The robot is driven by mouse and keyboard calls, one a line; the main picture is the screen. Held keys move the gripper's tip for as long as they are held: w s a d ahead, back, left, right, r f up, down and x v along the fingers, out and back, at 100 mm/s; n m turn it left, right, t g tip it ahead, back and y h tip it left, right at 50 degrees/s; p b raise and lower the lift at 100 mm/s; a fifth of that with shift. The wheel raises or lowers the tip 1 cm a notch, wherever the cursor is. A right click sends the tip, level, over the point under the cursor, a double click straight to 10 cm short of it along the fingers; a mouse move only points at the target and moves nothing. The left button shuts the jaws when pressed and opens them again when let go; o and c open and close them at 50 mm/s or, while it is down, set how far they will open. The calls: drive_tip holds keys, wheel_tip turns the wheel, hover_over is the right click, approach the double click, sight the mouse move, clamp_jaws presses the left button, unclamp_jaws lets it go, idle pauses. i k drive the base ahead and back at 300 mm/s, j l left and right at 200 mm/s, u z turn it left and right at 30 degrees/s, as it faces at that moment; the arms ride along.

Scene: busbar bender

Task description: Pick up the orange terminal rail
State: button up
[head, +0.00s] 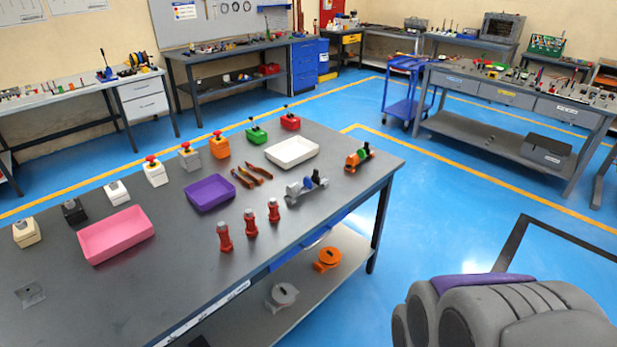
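What looks like the orange terminal rail (357,159) lies on the grey table (330,222) near its far right corner. It is a small orange piece with a green part and dark parts on it. A similar grey rail (298,192) with blue and black parts lies in front of it to the left. My arm shows as a grey and purple shape at the bottom right, apart from the table. I cannot make out my gripper's fingers. Nothing is seen touching the orange rail.
A white tray (270,154), a purple tray (190,201) and a pink tray (87,247) stand on the table. Red cylinders (249,223), orange-handled tools (242,180) and a row of switch boxes are there too. Blue floor (450,210) is clear right of the table.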

sight(353, 160)
drive_tip(key=i+l+u, duration=0.4)
drive_tip(key=i+l, duration=0.3)
drive_tip(key=i+l+u, duration=0.4)
drive_tip(key=i+l, duration=0.35)
drive_tip(key=l, duration=0.15)
